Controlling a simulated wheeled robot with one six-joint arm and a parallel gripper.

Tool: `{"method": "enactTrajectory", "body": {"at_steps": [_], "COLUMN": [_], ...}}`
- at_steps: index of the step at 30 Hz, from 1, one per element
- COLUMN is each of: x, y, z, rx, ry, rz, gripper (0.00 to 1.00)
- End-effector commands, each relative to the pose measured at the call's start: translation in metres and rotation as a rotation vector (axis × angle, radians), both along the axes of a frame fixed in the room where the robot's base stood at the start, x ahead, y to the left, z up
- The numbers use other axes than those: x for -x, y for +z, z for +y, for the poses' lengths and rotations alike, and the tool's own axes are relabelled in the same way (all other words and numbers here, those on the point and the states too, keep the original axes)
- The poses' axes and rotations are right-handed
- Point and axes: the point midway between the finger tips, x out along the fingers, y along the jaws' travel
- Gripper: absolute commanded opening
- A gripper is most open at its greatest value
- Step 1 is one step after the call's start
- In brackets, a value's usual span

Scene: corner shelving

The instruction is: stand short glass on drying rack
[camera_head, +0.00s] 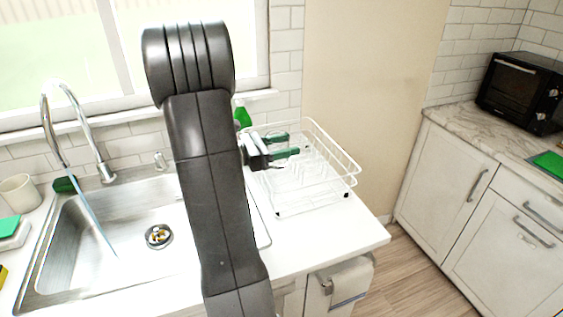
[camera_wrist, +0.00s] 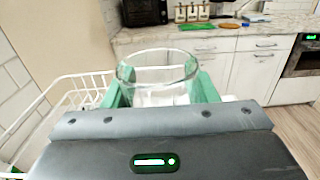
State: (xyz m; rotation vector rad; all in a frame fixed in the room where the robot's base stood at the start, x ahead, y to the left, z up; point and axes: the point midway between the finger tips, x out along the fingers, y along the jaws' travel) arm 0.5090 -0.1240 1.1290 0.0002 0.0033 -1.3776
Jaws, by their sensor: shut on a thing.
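The short glass (camera_wrist: 158,72) is clear and shows in the wrist view between the green fingers of my gripper (camera_wrist: 160,92). Its rim faces up toward the camera; its lower part is hidden by the gripper body. In the head view my gripper (camera_head: 281,146) is over the left back part of the white wire drying rack (camera_head: 310,198), shut on the glass, which is hard to make out there. The rack stands on the counter right of the sink and looks empty. I cannot tell whether the glass touches the rack. The rack's side (camera_wrist: 84,84) also shows in the wrist view.
The sink (camera_head: 125,215) with a tall faucet (camera_head: 85,125) lies to the left, with a white cup (camera_head: 18,192) beyond it. A wall bounds the rack's back. A towel (camera_head: 350,283) hangs below the counter. A toaster oven (camera_head: 522,92) stands on the far right counter.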

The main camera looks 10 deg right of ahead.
Motion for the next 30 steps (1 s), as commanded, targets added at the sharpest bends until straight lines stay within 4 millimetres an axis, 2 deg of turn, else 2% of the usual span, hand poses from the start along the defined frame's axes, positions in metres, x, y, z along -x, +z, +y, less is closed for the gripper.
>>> {"method": "enactTrajectory", "body": {"at_steps": [5,13,30], "x": [0.000,0.000,0.000], "y": [-0.013,-0.046,-0.058], "z": [0.000,0.000,0.000], "rx": [0.001,0.001,0.001], "ry": [0.000,0.000,0.000], "rz": [0.000,0.001,-0.002], "gripper": [0.21,0.21,0.21]}}
